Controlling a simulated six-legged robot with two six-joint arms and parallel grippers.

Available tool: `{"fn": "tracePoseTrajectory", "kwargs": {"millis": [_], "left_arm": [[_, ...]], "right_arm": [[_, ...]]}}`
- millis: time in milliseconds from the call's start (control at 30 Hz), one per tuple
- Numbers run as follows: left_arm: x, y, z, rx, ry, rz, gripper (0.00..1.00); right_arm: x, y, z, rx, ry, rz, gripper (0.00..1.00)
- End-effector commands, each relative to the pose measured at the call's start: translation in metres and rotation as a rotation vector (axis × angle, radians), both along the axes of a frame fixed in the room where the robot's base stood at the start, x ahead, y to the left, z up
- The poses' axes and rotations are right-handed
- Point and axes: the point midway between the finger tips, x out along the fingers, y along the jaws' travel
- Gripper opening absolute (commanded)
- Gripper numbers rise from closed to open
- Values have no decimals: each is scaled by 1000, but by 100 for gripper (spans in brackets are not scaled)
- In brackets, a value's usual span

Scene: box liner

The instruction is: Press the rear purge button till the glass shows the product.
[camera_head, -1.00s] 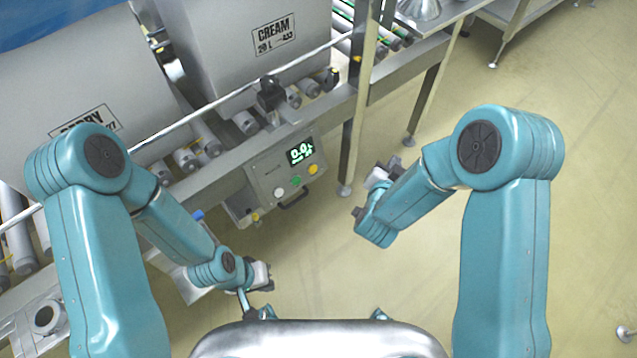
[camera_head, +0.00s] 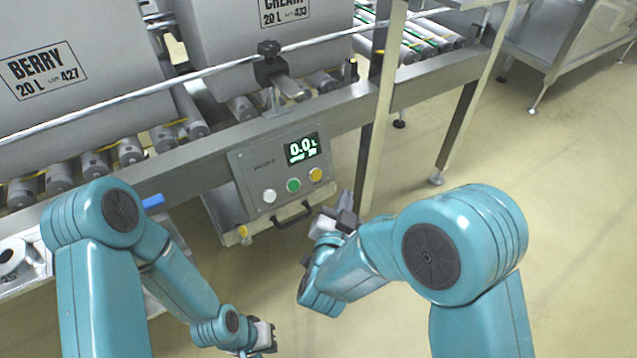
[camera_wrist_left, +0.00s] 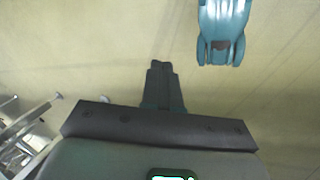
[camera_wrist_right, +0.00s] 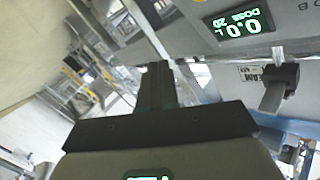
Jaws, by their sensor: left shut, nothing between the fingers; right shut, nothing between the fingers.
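A grey control panel (camera_head: 240,172) hangs on the conveyor's near side, with a lit display (camera_head: 301,149) reading 0.0 L. Below the display are a white button (camera_head: 269,196), a green button (camera_head: 293,185) and a yellow button (camera_head: 315,174). I cannot tell a rear purge button or the glass apart. My right gripper (camera_head: 343,212) is shut and empty, just right of the panel's handle. In the right wrist view its fingers (camera_wrist_right: 158,82) show with the display (camera_wrist_right: 238,22) beyond. My left gripper (camera_head: 270,338) is shut and empty, low over the floor.
A BERRY box (camera_head: 90,50) and a CREAM box (camera_head: 255,30) stand on the roller conveyor behind a rail. A black clamp (camera_head: 270,62) sits on the rail. A steel post (camera_head: 381,110) rises right of the panel. The floor at right (camera_head: 570,200) is open.

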Motion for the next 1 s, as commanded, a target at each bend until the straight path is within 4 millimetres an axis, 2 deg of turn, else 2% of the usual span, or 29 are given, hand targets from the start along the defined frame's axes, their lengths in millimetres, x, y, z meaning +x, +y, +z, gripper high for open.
{"fn": "tracePoseTrajectory", "kwargs": {"millis": [367,800,1000], "left_arm": [[0,0,0,0,0,0,0],[5,1,-10,3,-16,4,0],[11,2,-17,7,-36,6,0]], "right_arm": [[4,0,-2,0,1,1,0],[49,32,-23,1,-1,2,0],[63,42,-28,1,0,1,0]]}}
